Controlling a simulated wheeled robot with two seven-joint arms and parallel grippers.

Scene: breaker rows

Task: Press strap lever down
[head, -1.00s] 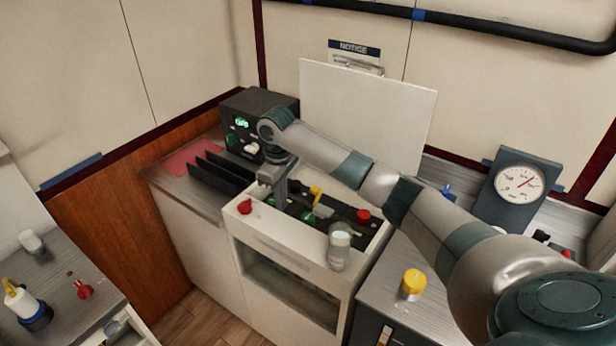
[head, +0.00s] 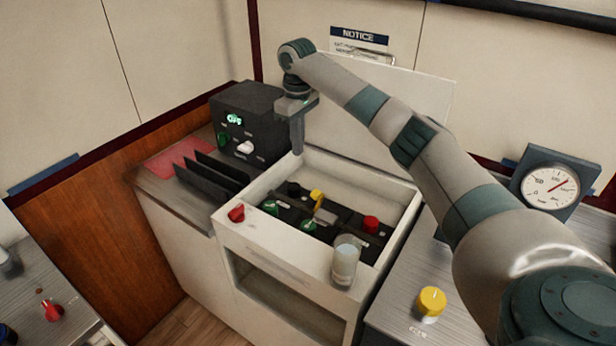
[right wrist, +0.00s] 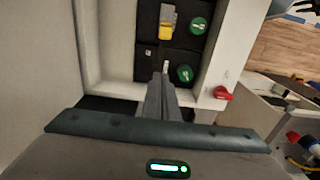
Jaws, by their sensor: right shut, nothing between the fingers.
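The yellow-handled lever (head: 317,197), which I take to be the strap lever, sits among dark blocks in the open white bin (head: 232,222). Its yellow end stands up above a pale metal strap in the head view. In the right wrist view the yellow part (right wrist: 166,32) and grey strap lie beyond my fingers. My right gripper (head: 298,150) is shut and empty, pointing down above the bin's back left edge, apart from the lever. It also shows in the right wrist view (right wrist: 160,82). My left gripper is not in view.
Green knobs (head: 308,225), a red knob (head: 371,223) and a red switch (head: 237,213) surround the lever. A clear jar (head: 345,259) stands at the bin's front right corner. A black box (head: 247,122) with a green display is behind left. The raised white lid (head: 400,120) stands behind.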

